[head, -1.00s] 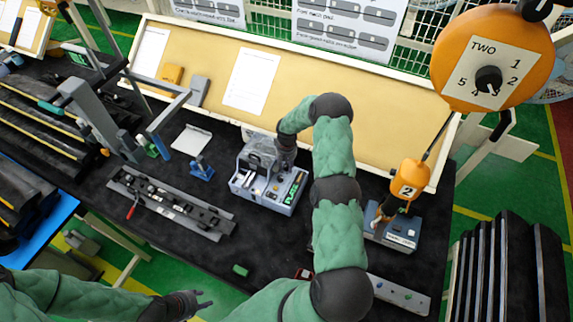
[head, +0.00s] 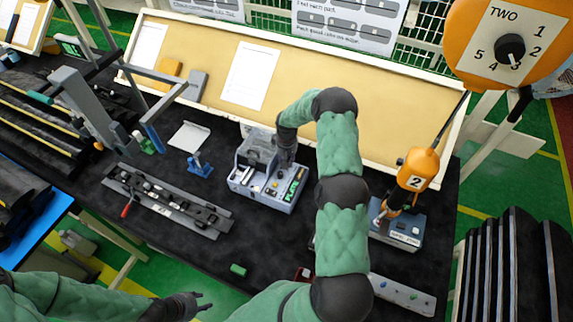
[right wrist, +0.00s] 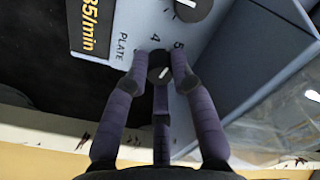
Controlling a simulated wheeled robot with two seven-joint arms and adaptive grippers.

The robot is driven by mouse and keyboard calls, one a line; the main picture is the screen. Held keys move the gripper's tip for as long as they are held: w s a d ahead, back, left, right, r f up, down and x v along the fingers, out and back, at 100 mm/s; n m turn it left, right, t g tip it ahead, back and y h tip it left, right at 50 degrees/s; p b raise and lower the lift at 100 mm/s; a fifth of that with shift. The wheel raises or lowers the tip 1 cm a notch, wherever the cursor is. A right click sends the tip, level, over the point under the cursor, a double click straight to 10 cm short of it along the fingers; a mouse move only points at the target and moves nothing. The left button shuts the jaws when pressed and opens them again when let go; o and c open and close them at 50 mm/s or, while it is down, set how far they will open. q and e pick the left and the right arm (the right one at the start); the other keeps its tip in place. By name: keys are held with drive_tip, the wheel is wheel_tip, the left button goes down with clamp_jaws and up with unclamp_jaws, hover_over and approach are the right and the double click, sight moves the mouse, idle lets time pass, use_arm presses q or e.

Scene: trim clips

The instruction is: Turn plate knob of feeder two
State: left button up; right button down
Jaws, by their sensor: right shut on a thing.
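A blue-grey feeder box (head: 268,196) with a green display stands mid-bench in the head view. My right gripper (head: 286,158) reaches down to its top from behind the arm. In the right wrist view, my right gripper (right wrist: 160,62) is shut around a small dark plate knob (right wrist: 160,75). The knob carries a slanted white mark. The word PLATE and the numbers 4 and 5 show beside it. A feeder number cannot be read on this box. My left gripper (head: 187,304) is open and empty at the bottom of the head view.
In the right wrist view, a larger knob (right wrist: 190,5) and a yellow display (right wrist: 92,28) are close by. A large orange unit marked TWO (head: 508,42) hangs top right. A rail fixture (head: 165,200) lies left.

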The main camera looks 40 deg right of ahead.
drive_tip(key=n+b, duration=0.2)
drive_tip(key=n, duration=0.1)
drive_tip(key=shift+w+f+n+b, duration=0.1)
drive_tip(key=shift+f+n+b, duration=0.05)
drive_tip(key=shift+n+b, duration=0.25)
drive_tip(key=n+b, duration=0.2)
drive_tip(key=n, duration=0.2)
drive_tip(key=shift+n, duration=0.3)
drive_tip(key=c, duration=1.3)
unclamp_jaws()
drive_tip(key=shift+r, duration=0.25)
wheel_tip(320, 180, up, 12)
drive_tip(key=shift+f, duration=0.1)
